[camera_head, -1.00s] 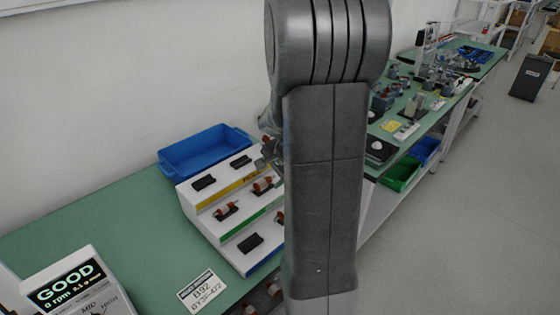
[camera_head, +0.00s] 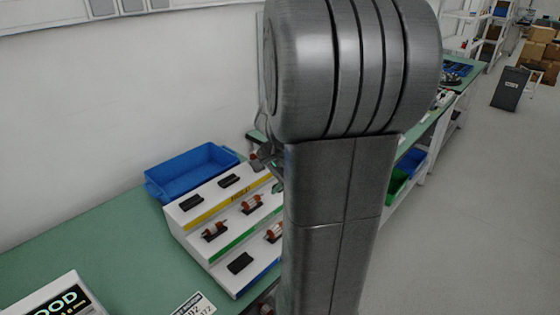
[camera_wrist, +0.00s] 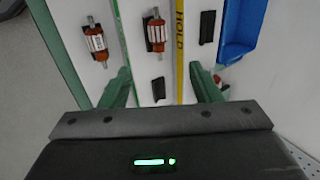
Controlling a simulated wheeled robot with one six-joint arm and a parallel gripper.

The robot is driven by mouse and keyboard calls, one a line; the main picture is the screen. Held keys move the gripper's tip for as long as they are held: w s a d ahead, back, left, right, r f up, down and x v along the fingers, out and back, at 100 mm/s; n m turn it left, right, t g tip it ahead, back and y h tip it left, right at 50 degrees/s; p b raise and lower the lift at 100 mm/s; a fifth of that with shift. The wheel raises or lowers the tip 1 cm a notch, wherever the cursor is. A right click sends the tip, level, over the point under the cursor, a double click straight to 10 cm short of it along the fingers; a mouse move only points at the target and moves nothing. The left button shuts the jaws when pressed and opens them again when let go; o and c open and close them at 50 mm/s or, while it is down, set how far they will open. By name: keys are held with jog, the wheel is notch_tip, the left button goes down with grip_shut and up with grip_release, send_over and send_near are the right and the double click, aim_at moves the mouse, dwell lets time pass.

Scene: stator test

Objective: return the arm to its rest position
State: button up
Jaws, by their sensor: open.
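My arm (camera_head: 335,190) stands upright across the middle of the head view, its large ribbed dark grey joint at the top. My gripper shows fully only in the wrist view (camera_wrist: 163,90), where its two green fingers are apart with nothing held between them. The fingers point at the white stepped rack (camera_wrist: 133,18), above its surface. In the head view the gripper is mostly hidden behind my arm, with only small parts showing at the arm's left edge.
The rack (camera_head: 222,217) carries red-and-white rotors (camera_head: 252,203) and empty black cradles (camera_head: 240,262). A blue bin (camera_head: 193,172) stands behind it on the green bench (camera_head: 105,240). A tester display (camera_head: 62,300) is at lower left. Open floor (camera_head: 450,230) lies to the right.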

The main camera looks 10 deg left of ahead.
aim_at(253, 201)
jog(key=x, duration=1.3)
jog(key=shift+w+f+p, duration=0.1)
jog(key=shift+f+p, duration=0.25)
jog(key=shift+p, duration=0.05)
jog(key=shift+a+f, duration=0.1)
jog(key=shift+a, duration=0.05)
jog(key=shift+f, duration=0.1)
